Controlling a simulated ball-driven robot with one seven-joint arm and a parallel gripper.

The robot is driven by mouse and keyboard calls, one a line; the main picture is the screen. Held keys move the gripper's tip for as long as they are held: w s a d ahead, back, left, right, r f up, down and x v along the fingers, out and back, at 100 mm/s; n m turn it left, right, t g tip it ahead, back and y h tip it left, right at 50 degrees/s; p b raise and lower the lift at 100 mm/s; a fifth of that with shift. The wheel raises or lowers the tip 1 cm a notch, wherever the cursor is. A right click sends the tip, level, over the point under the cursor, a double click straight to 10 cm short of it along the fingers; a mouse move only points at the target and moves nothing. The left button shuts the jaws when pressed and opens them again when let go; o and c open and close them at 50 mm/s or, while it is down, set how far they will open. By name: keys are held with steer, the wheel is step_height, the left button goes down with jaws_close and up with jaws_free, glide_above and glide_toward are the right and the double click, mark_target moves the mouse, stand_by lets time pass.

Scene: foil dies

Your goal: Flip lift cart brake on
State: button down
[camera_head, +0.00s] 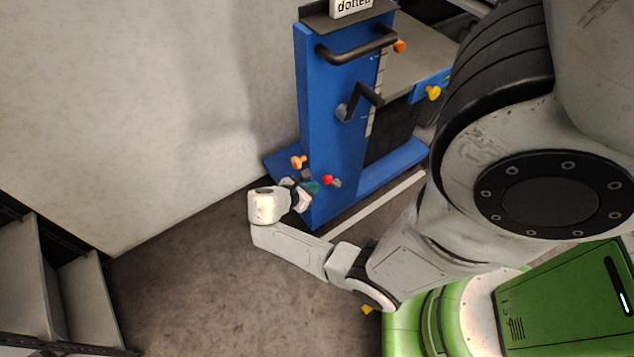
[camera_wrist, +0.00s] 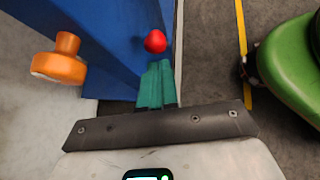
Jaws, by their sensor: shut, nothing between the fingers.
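The blue lift cart (camera_head: 335,150) stands against the wall in the head view, with a black handle and a crank on its column. Low on its front are a red knob (camera_head: 328,180) and an orange knob (camera_head: 298,162). My gripper (camera_head: 313,187) is low at the cart's foot, beside the red knob. In the wrist view its teal fingers (camera_wrist: 158,84) are together and empty, with the red knob (camera_wrist: 155,41) just past the tips. I cannot tell whether they touch. The orange knob (camera_wrist: 58,68) is to the left. Which part is the brake is not marked.
Grey shelves or steps (camera_head: 60,290) stand at the lower left. The wall (camera_head: 130,110) is close behind the cart's left side. The concrete floor (camera_head: 200,300) between them is clear. A yellow knob (camera_head: 433,92) and another orange knob (camera_head: 399,46) sit higher on the cart.

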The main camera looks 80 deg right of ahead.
steer(key=p+v, duration=0.1)
steer(key=v, duration=0.7)
